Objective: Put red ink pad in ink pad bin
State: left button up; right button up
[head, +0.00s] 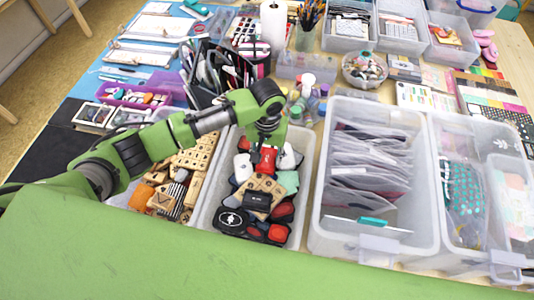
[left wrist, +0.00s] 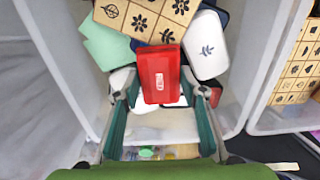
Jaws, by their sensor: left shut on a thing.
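The red ink pad (head: 265,160) is a small red block in the upper part of the ink pad bin. It also shows in the left wrist view (left wrist: 158,75), between my fingertips. My left gripper (head: 262,150) reaches down into the bin and is shut on the red ink pad; in the left wrist view its two fingers (left wrist: 160,90) flank the pad. The ink pad bin (head: 205,205) is a clear plastic tub holding several black, red, white and mint pads and wooden stamp blocks. I cannot tell whether the held pad touches the things below it. My right gripper is not in view.
A bin of wooden stamps (head: 190,187) stands directly left of the ink pad bin. A clear bin of packets (head: 325,225) stands to its right. A black organizer (head: 205,85) and a cup of pencils (head: 305,37) stand behind. The table is crowded.

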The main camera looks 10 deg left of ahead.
aim_at(267, 158)
pick_arm(q)
jog(key=shift+f, duration=0.1)
jog(key=shift+f, duration=0.1)
jog(key=o, duration=1.1)
notch_tip(267, 158, up, 12)
jog(key=b, duration=0.2)
jog(key=shift+b, duration=0.35)
